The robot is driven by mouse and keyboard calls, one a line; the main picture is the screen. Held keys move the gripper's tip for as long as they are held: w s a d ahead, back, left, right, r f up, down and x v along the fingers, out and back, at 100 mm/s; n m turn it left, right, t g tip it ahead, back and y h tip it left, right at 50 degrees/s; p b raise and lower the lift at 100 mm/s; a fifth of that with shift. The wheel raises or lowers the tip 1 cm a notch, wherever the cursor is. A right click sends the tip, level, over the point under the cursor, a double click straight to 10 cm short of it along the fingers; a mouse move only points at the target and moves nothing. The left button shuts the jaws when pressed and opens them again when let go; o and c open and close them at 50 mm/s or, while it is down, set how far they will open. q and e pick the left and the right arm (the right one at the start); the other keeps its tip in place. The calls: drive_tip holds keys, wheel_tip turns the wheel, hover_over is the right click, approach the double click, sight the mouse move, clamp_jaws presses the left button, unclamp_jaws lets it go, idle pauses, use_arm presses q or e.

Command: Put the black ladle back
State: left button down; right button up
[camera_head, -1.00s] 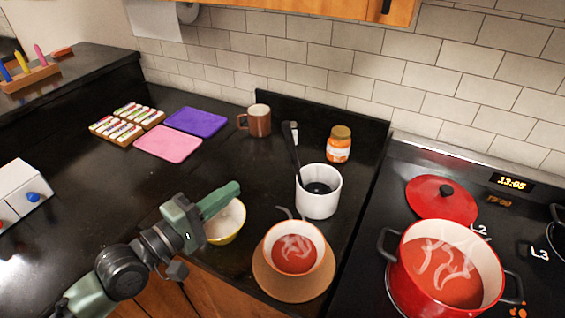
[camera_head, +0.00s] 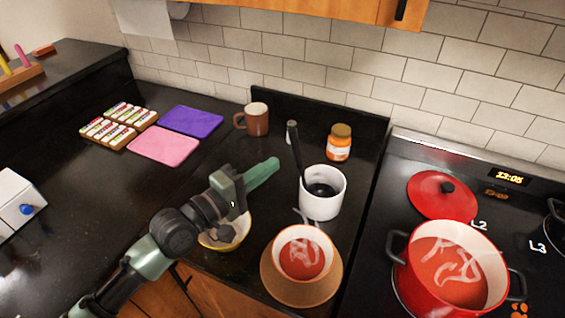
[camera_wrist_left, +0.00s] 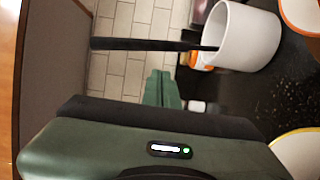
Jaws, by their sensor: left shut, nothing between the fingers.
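The black ladle (camera_head: 297,151) stands in the white crock (camera_head: 322,194), its handle leaning up and to the left over the rim. In the left wrist view the ladle's dark handle (camera_wrist_left: 140,44) runs sideways into the white crock (camera_wrist_left: 247,37). My left gripper (camera_head: 270,165) is shut and empty, a little left of the handle and apart from it. Its green fingers (camera_wrist_left: 160,88) also show in the left wrist view, beside the handle. The ladle's bowl is hidden inside the crock. My right gripper is not in view.
A bowl of red soup (camera_head: 302,254) on a brown plate stands in front of the crock. A yellow bowl (camera_head: 240,236) is partly behind my left arm. A brown mug (camera_head: 256,119) and an orange jar (camera_head: 338,143) stand behind. A red pot (camera_head: 411,277) is on the stove.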

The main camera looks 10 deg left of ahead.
sight(298, 165)
use_arm(q)
drive_tip(key=d+p, duration=0.1)
drive_tip(key=d, duration=0.2)
drive_tip(key=shift+w+d, duration=0.15)
drive_tip(key=shift+w, duration=0.05)
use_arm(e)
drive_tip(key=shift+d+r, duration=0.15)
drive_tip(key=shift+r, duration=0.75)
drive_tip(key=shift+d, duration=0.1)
use_arm(q)
drive_tip(key=shift+w+d+r+p, duration=0.15)
drive_tip(key=shift+d+r+p, duration=0.05)
drive_tip(key=shift+d+p, duration=0.5)
drive_tip(key=shift+d+f, duration=0.1)
drive_tip(key=shift+f, duration=0.05)
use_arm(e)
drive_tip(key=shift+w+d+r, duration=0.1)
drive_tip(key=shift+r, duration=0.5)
use_arm(q)
drive_tip(key=shift+f, duration=0.1)
